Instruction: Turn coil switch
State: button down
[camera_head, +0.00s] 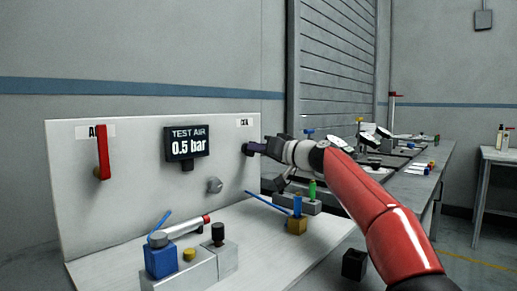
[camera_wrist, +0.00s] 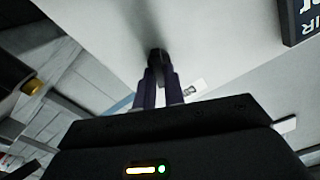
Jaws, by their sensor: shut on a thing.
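The coil switch (camera_head: 248,150) is a small dark knob on the right part of the pale upright panel (camera_head: 140,195), below a white label (camera_head: 244,123) that is hard to read. My gripper (camera_head: 256,147) reaches the knob from the right, its dark fingers shut on it. In the wrist view the two fingers (camera_wrist: 159,76) lie on either side of the dark knob (camera_wrist: 156,55) at the panel face. The fingers hide part of the knob, and I cannot tell its turned position.
A display (camera_head: 187,143) reads "TEST AIR 0.5 bar". A red lever (camera_head: 102,153) hangs at the panel's left, and a grey knob (camera_head: 214,185) sits lower down. A blue block (camera_head: 160,262) and a brass block (camera_head: 297,226) stand on the bench. Another workbench (camera_head: 410,185) stands behind my arm.

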jog(key=shift+w+m+p, duration=0.1)
jog(key=shift+m+p, duration=0.2)
jog(key=shift+m, duration=1.6)
jog(key=shift+f, duration=0.1)
jog(key=c, duration=1.5)
grip_release()
jog(key=shift+d, duration=0.1)
jog(key=b+v, duration=0.3)
jog(key=v, duration=0.4)
jog(key=shift+s+d+b, duration=0.25)
jog(key=shift+b, duration=0.1)
